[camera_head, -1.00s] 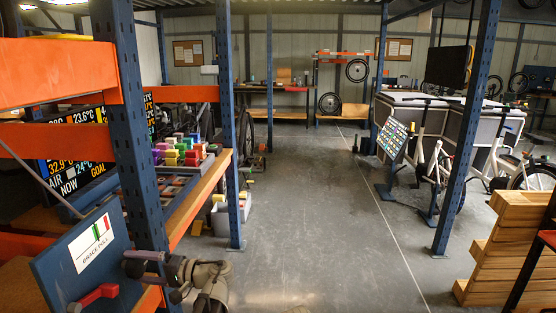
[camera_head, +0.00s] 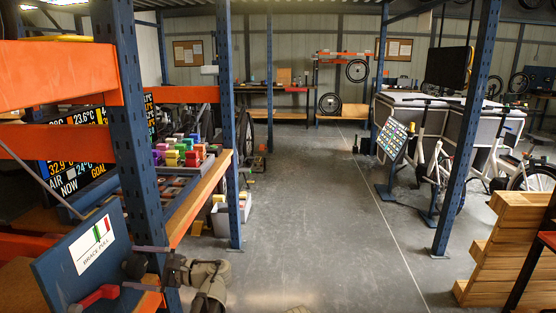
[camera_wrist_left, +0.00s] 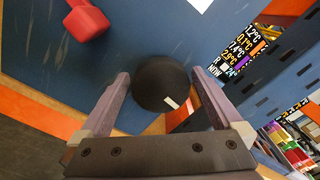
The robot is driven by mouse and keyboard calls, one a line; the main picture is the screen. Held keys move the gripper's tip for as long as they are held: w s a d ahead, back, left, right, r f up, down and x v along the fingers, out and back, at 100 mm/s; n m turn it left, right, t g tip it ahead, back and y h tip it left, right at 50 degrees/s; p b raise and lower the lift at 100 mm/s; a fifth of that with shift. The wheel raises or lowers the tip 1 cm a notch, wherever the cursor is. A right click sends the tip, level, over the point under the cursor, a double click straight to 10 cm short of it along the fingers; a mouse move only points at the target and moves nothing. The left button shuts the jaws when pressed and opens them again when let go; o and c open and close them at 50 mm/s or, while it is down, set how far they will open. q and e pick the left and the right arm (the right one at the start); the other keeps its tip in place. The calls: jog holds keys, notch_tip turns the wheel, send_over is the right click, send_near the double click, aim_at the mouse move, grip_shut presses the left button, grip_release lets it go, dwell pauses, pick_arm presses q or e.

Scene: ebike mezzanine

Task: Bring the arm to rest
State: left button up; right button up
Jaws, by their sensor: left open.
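My left gripper (camera_head: 147,267) is at the lower left of the head view, in front of a blue panel (camera_head: 52,254). Its two fingers are spread wide, and it is open. A round black knob (camera_wrist_left: 160,83) on the panel shows between the fingers in the left wrist view, with a gap to each finger; it also shows in the head view (camera_head: 134,266). A red handle (camera_head: 98,296) is on the panel to the left of the gripper and shows in the left wrist view (camera_wrist_left: 87,21). My right gripper is not in view.
A blue rack post (camera_head: 141,150) stands close behind the gripper, with orange beams (camera_head: 55,75) beside it. A shelf with colored blocks (camera_head: 180,150) is beyond. The grey floor (camera_head: 310,220) in the middle is clear. Wooden crates (camera_head: 510,250) stand at right.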

pick_arm(q)
jog(key=d, duration=0.6)
jog(key=shift+s+d, duration=0.25)
jog(key=shift+d, duration=0.05)
